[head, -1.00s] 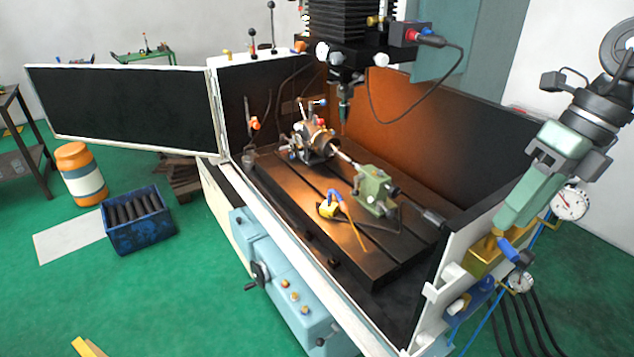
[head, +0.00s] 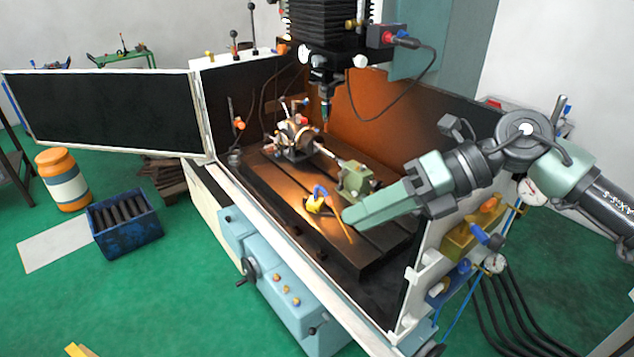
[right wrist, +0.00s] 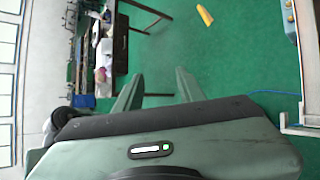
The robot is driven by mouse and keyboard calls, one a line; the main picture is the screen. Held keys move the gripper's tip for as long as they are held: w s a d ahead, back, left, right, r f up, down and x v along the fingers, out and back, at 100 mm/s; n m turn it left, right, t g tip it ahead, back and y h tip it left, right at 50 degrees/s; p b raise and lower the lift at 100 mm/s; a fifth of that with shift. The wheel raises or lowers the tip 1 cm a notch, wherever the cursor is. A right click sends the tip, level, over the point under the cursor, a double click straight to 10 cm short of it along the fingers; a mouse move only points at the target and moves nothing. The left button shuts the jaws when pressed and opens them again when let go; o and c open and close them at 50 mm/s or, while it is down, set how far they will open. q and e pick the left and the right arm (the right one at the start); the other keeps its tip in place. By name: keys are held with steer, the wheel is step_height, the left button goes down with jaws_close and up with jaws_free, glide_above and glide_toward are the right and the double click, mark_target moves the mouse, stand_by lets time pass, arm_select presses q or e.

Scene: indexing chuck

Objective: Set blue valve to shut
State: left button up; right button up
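The blue valve handle (head: 487,236) sits on a brass-coloured block (head: 468,238) at the right end of the machine enclosure, above the gauges. It slants down to the right; its exact setting is too small to read. My right gripper (head: 350,218) is left of the valve and apart from it, in front of the machine bed in the picture. In the right wrist view its two fingers (right wrist: 158,90) stand apart with nothing between them. The valve does not show in that view. My left gripper is not in view.
A yellow object with a blue handle (head: 318,200) lies on the machine bed (head: 375,262). Gauges (head: 493,263) and hoses are below the valve. The open door (head: 100,112) extends left. A blue crate (head: 125,226) and an orange drum (head: 62,180) stand on the floor.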

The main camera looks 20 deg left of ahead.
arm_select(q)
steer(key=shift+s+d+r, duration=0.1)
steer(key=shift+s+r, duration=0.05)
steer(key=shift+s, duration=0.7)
arm_select(e)
steer(key=s+a+r+m+t+y, duration=0.1)
steer(key=s+a+r+m+y, duration=0.2)
steer(key=a+r+y, duration=0.3)
steer(key=shift+a+m+t+y, duration=0.35)
steer(key=shift+m+y, duration=0.55)
steer(key=shift+y, duration=0.4)
